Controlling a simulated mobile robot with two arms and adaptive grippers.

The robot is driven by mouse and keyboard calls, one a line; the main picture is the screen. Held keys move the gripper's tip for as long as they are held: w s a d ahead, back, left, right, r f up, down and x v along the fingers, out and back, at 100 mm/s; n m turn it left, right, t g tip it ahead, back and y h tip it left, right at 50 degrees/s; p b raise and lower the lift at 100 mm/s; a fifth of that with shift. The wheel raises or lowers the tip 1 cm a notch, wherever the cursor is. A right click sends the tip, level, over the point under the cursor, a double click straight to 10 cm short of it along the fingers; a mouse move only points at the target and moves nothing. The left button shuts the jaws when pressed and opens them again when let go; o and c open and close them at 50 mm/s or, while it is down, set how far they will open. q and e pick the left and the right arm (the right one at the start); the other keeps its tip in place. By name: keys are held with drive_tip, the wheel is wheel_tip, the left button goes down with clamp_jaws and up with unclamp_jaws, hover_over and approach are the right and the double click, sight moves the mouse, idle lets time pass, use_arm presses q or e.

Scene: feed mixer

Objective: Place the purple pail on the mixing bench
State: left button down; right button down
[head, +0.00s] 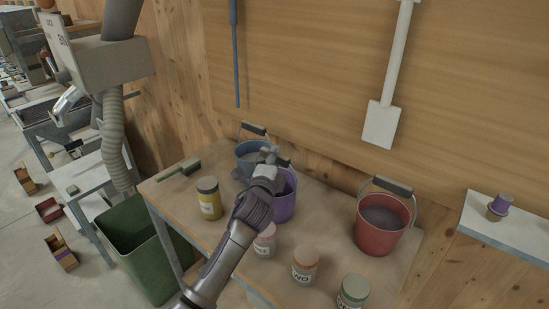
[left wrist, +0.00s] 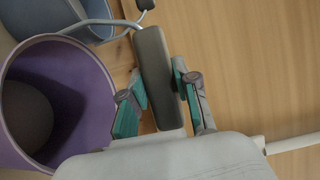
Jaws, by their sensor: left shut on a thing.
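The purple pail (head: 284,197) is at the wooden-topped bench (head: 330,215), between a blue pail (head: 250,158) and a red pail (head: 382,222). My left gripper (head: 270,160) is over its rim, shut on its dark grip handle. In the left wrist view the handle (left wrist: 153,72) lies between the green-padded fingers of my left gripper (left wrist: 163,100), and the open purple pail (left wrist: 85,75) fills the left side with grey contents inside. I cannot tell whether its base touches the bench. My arm hides part of it. My right gripper is not in view.
Several jars stand near the bench front, including a yellow jar (head: 209,198) and a green-lidded jar (head: 353,291). A green brush (head: 181,171) lies at the back left. A green bin (head: 140,245) stands left of the bench. A ledge (head: 515,225) with a purple-topped item is at right.

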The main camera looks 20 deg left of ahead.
use_arm(q)
drive_tip(key=shift+f, duration=0.15)
drive_tip(key=c, duration=0.9)
unclamp_jaws()
drive_tip(key=shift+o, duration=0.2)
drive_tip(key=shift+r, duration=0.25)
drive_tip(key=s+d+b, duration=0.1)
drive_tip(key=s, duration=1.1)
drive_tip(key=shift+b, duration=0.3)
drive_tip(key=shift+d+f, duration=0.1)
drive_tip(key=shift+f, duration=0.05)
